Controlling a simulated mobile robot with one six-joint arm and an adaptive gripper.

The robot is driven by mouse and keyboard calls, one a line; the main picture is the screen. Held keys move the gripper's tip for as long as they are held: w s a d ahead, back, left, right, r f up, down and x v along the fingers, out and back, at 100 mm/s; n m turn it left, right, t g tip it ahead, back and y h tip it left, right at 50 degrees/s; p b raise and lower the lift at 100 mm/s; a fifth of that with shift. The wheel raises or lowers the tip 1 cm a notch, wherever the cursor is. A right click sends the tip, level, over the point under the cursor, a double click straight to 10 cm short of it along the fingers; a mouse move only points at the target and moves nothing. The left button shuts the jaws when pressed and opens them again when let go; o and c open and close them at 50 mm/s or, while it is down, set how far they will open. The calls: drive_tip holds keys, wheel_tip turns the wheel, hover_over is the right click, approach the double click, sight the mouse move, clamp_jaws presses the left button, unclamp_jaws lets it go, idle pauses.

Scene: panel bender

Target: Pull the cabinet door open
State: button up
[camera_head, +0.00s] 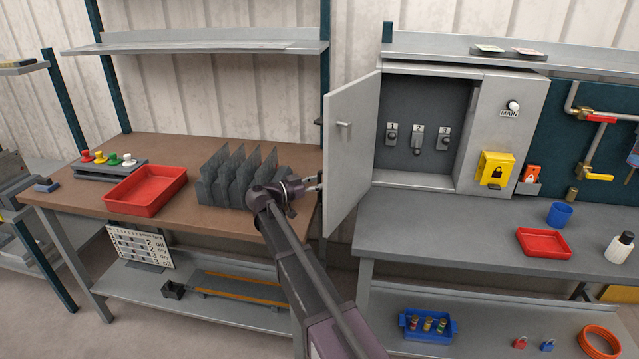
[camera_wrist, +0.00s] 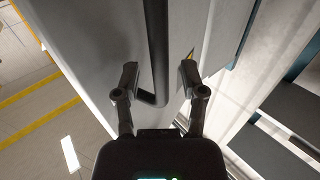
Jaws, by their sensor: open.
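The grey cabinet door (camera_head: 352,150) stands swung wide open, out to the left of the electrical cabinet (camera_head: 425,125). A small pale fitting (camera_head: 344,124) shows on the door face turned to the head camera. My gripper (camera_head: 314,183) is at the door's free edge, on its left side, low down. In the wrist view my gripper (camera_wrist: 158,73) is open, and a dark bar handle (camera_wrist: 156,50) on a grey panel shows between its fingers. Neither finger visibly presses on the bar; its depth between them is unclear.
Three switches show inside the cabinet, with a yellow lock box (camera_head: 495,168) on its right panel. Left of the door, a brown bench (camera_head: 95,190) holds a red tray (camera_head: 145,190) and a rack of grey plates (camera_head: 240,177). The grey bench (camera_head: 440,215) is clear below the cabinet.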

drive_tip(key=v, duration=1.1)
drive_tip(key=shift+a, duration=0.3)
drive_tip(key=shift+s, duration=0.1)
